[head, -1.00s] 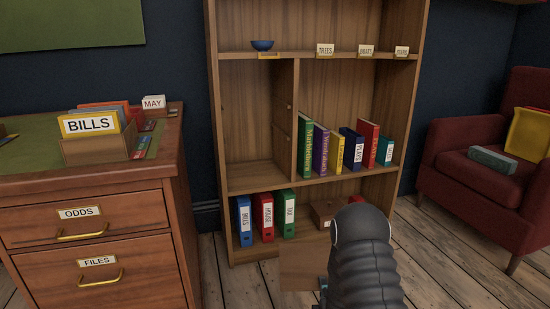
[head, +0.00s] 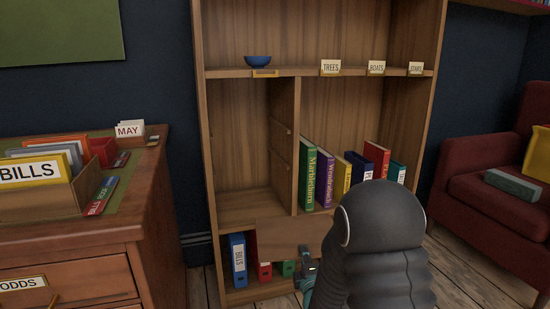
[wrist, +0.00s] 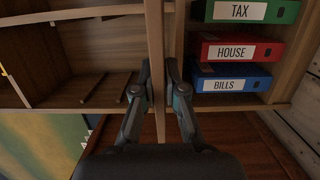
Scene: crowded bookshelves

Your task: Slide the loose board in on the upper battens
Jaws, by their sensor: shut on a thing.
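My gripper (head: 308,274) is shut on the loose board (head: 285,237), a plain brown plank. The board is held level in front of the bookcase, at about the middle shelf, covering the tops of the binders in the head view. In the wrist view the board (wrist: 158,60) is edge-on between the fingers (wrist: 160,92). The open left compartment (head: 240,150) is empty. On its divider the upper batten (head: 281,125) and lower batten (head: 281,158) show faintly. In the wrist view two dark battens (wrist: 92,88) (wrist: 124,88) show on the opposite side wall.
Blue, red and green binders (head: 238,260) stand below the compartment. A blue bowl (head: 257,62) sits on the shelf above. A desk (head: 100,235) stands left and a red armchair (head: 480,190) right.

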